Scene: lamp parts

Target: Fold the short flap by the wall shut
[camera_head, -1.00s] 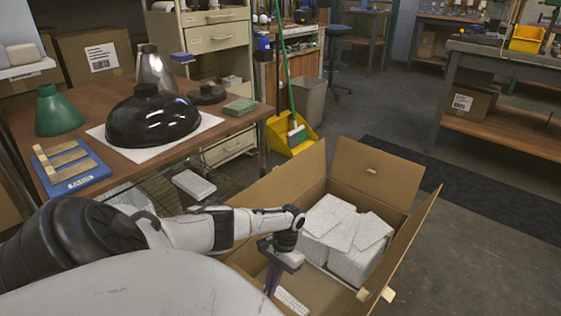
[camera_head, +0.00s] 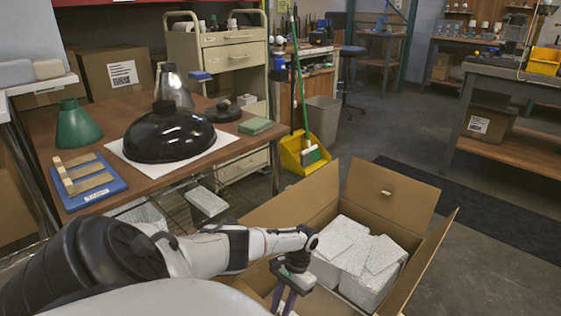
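A large open cardboard box (camera_head: 330,207) stands on the floor at the lower middle. Its far flap (camera_head: 395,190), with a small pale tab, stands up and leans outward. The left flap (camera_head: 290,200) and the right flap (camera_head: 425,262) are also raised. I cannot tell which one counts as the short flap by the wall. My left gripper (camera_head: 283,303) points down over the near left part of the box. Its two fingers are apart, with nothing seen between them. The near end of the box is cut off or hidden by my arm. My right gripper is not in view.
White speckled foam blocks (camera_head: 355,262) fill the box's far part. A wooden table (camera_head: 50,145) on the left carries a black lamp shade (camera_head: 168,135), a green cone (camera_head: 76,126) and a blue tray (camera_head: 92,185). A yellow dustpan (camera_head: 300,155) stands behind the box.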

